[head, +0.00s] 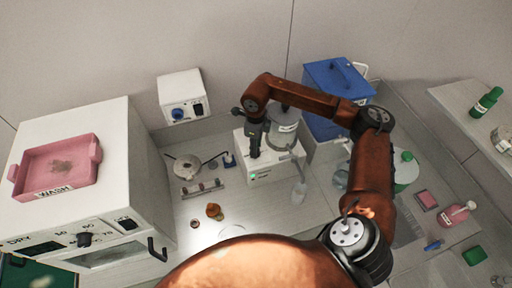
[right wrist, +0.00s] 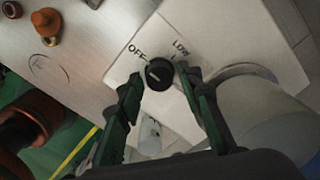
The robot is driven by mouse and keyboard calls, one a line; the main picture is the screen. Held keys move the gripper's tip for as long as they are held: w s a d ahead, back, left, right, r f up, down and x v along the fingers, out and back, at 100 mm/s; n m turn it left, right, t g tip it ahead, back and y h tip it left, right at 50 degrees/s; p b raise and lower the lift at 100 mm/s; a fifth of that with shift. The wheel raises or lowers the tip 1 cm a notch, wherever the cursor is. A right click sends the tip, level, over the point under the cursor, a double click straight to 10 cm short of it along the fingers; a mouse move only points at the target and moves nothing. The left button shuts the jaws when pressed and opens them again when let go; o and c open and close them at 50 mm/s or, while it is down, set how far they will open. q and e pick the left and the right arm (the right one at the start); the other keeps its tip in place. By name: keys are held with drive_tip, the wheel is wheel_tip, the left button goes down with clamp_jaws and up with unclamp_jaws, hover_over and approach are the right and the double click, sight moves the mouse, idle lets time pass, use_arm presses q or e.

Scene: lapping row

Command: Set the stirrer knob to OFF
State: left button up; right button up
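The stirrer (head: 262,176) is a white box at the centre of the bench in the head view. Its black knob (right wrist: 159,74) shows in the right wrist view, on a white face with the labels OFF (right wrist: 137,50) and LOW (right wrist: 181,47). A short pale mark shows on the knob; I cannot tell surely which label it points at. My right gripper (head: 254,152) is over the stirrer. In the right wrist view its two fingers (right wrist: 160,76) stand open on either side of the knob, close to it; contact is unclear. My left gripper is not in view.
A clear vessel (head: 284,128) stands at the stirrer, close beside my gripper. A white box with a blue dial (head: 183,98) is behind left. A white oven (head: 95,220) with a pink WASH tray (head: 58,168) stands left. Blue bins (head: 338,80) are behind right.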

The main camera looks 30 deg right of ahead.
drive_tip(key=shift+o, duration=0.7)
wheel_tip(320, 180, up, 12)
idle(0.5)
